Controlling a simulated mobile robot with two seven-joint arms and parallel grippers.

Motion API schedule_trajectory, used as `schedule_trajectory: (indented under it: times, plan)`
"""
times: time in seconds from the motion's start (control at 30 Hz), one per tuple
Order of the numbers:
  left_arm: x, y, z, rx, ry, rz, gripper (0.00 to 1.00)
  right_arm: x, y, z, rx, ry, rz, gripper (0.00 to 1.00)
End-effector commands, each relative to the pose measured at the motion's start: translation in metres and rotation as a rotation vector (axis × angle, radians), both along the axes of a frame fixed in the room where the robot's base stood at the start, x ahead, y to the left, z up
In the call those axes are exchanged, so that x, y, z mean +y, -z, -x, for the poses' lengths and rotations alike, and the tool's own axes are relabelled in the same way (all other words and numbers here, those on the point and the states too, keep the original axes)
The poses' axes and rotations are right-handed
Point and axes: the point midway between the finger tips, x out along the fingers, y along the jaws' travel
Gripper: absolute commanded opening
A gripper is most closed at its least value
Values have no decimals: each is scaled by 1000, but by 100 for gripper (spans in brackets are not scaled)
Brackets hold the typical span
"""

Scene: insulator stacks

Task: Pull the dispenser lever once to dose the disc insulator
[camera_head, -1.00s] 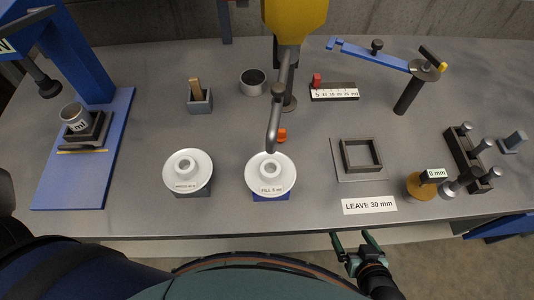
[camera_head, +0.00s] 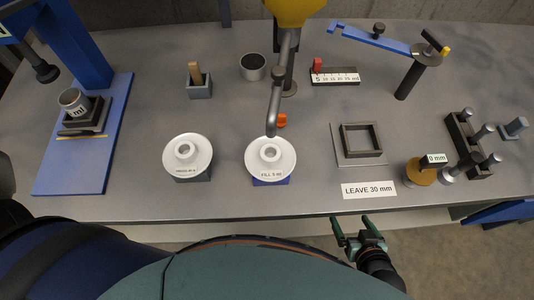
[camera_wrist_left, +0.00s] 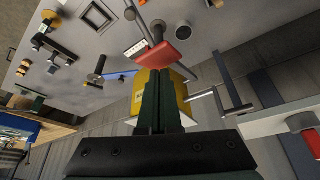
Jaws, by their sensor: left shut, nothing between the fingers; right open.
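The yellow dispenser (camera_head: 292,12) stands at the back middle, with its grey spout arm (camera_head: 274,108) reaching down over the white disc insulator (camera_head: 271,158). The disc sits on a blue block and bears a "FILL 5 ml" label. In the left wrist view the yellow dispenser (camera_wrist_left: 150,90) is behind my left gripper (camera_wrist_left: 163,78), which is shut and empty. A red paddle-like part (camera_wrist_left: 165,56), possibly the lever handle, shows just beyond the fingertips; I cannot tell whether they touch. My right gripper (camera_head: 354,224) is open and empty beyond the table's front edge.
A second white disc (camera_head: 187,155) stands to the left. A blue stand with a cup (camera_head: 72,101) is at far left. A square frame (camera_head: 361,141), a "LEAVE 30 mm" label (camera_head: 369,190) and a rack of pins (camera_head: 468,143) are at right. A blue arm (camera_head: 370,38) is at the back right.

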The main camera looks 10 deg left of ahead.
Motion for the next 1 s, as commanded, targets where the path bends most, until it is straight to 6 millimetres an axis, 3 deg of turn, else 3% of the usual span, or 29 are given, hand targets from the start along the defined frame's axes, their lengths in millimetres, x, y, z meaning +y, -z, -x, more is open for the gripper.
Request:
schedule_trajectory:
  times: [0.6,1.0]
  plan:
    - [0,0,0,0,0,0,0,0,2,3,6,0,0,94]
    - [-1,12,-4,1,1,-1,0,1,5,3,6,-3,-1,94]
